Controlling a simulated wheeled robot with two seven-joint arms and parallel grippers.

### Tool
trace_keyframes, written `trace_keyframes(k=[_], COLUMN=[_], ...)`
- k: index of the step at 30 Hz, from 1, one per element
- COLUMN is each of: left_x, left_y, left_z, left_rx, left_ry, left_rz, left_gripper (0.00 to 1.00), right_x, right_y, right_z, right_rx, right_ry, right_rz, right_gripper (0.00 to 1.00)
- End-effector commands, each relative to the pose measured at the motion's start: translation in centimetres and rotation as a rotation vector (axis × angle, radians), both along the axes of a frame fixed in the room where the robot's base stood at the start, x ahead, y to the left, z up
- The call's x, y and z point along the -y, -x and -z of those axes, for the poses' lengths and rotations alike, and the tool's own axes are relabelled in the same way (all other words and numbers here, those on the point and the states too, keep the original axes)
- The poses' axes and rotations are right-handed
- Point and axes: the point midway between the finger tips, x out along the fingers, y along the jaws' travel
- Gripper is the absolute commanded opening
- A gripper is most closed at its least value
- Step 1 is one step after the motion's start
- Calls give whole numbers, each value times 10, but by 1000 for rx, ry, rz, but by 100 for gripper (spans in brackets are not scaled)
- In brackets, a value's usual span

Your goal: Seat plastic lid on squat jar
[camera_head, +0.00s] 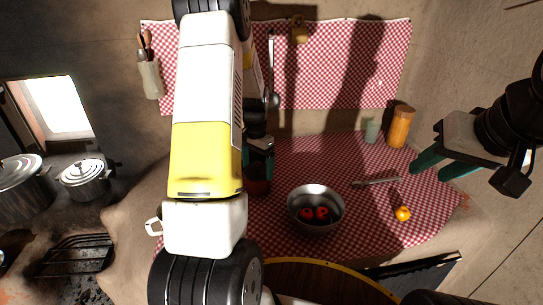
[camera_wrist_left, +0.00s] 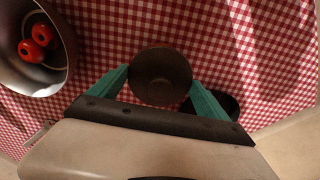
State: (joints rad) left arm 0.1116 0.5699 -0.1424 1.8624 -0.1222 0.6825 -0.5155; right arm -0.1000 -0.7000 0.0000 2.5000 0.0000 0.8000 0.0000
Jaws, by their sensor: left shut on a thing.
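My left gripper (camera_head: 258,152) points down over the checked cloth, left of the metal bowl. In the left wrist view its teal fingers (camera_wrist_left: 160,78) are shut on a round dark brown thing (camera_wrist_left: 160,72). Whether this is the squat jar, the lid, or both together I cannot tell. In the head view a dark reddish-brown vessel (camera_head: 257,186), probably the jar, is right under the gripper, partly hidden by my arm. A black rounded thing (camera_wrist_left: 228,103) shows behind one finger, mostly hidden. My right gripper (camera_head: 432,168) is open and empty, raised at the right.
A metal bowl (camera_head: 300,198) with red pieces stands close by on the checked cloth (camera_head: 310,155). An orange fruit (camera_head: 402,214), a utensil (camera_head: 375,182), an orange-brown canister (camera_head: 400,127) and a pale green cup (camera_head: 372,131) are to the right. Pots stand on the left stove.

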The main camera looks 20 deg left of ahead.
Motion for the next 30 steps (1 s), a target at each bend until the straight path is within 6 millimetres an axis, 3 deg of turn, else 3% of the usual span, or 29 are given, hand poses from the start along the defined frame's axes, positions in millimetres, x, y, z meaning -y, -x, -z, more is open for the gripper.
trace_keyframes(k=[26, 27, 30], left_x=[0, 0, 0], left_y=[0, 0, 0], left_z=[5, 5, 5], left_rx=[0, 0, 0], left_ry=[0, 0, 0], left_rz=[0, 0, 0], left_gripper=[49, 96, 100], right_x=[0, 0, 0], right_y=[0, 0, 0], right_z=[0, 0, 0], right_rx=[0, 0, 0], right_ry=[0, 0, 0], right_rz=[0, 0, 0], right_gripper=[39, 39, 39])
